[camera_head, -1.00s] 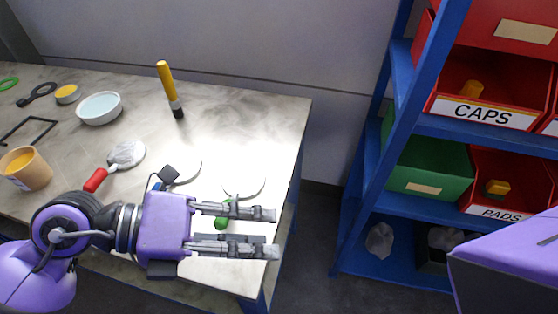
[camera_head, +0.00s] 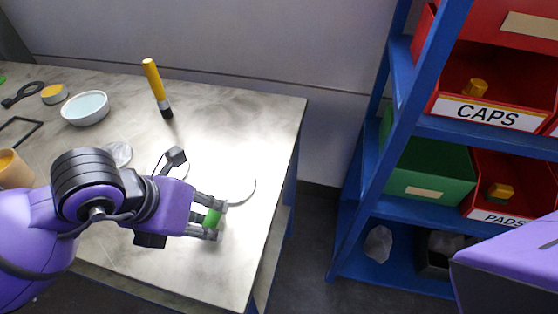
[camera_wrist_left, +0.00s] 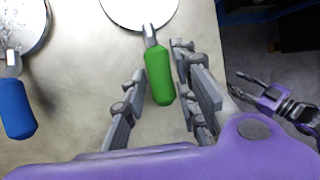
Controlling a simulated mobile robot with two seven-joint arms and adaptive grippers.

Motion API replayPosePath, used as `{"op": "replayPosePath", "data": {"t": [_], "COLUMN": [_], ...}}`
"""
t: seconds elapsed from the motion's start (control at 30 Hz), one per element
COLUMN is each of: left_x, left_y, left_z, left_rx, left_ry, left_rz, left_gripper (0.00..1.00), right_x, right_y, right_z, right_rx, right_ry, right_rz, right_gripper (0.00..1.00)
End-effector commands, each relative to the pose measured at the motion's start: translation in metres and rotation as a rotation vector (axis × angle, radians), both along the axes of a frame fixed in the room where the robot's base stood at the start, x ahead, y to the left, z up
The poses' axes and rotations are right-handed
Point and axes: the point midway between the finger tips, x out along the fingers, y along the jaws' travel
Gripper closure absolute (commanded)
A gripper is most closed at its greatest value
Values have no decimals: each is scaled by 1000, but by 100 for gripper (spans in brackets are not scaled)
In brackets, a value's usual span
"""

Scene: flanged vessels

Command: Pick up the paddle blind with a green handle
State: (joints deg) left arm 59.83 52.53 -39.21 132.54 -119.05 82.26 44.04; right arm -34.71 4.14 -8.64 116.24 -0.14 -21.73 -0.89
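The paddle blind with the green handle (camera_head: 212,217) lies on the workbench near its right edge. Its pale round disc (camera_head: 239,190) points away from my left gripper. My left gripper (camera_head: 219,219) is low over the bench with its fingers apart, one on each side of the green handle. In the left wrist view the green handle (camera_wrist_left: 160,76) sits between the open fingers, nearer the right finger, and the disc (camera_wrist_left: 140,8) is beyond the fingertips. My right gripper (camera_wrist_left: 238,87) shows far off in the wrist view, its fingers apart and empty.
A blue-handled paddle (camera_wrist_left: 15,107) lies left of the green one. Another pale disc (camera_head: 118,154) lies farther left. A yellow-handled tool (camera_head: 157,87) stands at the back. A bowl (camera_head: 86,108) is at the back left. A blue shelf (camera_head: 390,135) with bins stands right.

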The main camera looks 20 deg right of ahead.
Motion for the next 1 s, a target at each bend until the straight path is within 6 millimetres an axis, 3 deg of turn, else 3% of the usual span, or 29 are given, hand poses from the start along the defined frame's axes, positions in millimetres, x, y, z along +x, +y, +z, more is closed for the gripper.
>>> {"op": "replayPosePath", "data": {"t": [0.27,0.5,1.0], "left_x": [1,1,2], "left_y": [-2,-2,-3], "left_z": [-5,-5,-2], "left_rx": [0,-1,-4], "left_ry": [0,0,-3], "left_rz": [0,0,0], "left_gripper": [73,100,100], "right_x": [2,2,3], "right_y": [0,0,0], "right_z": [-1,-1,1], "right_rx": [0,0,0], "right_ry": [-2,-3,-6], "right_rz": [2,2,2], "right_gripper": [60,60,60]}}
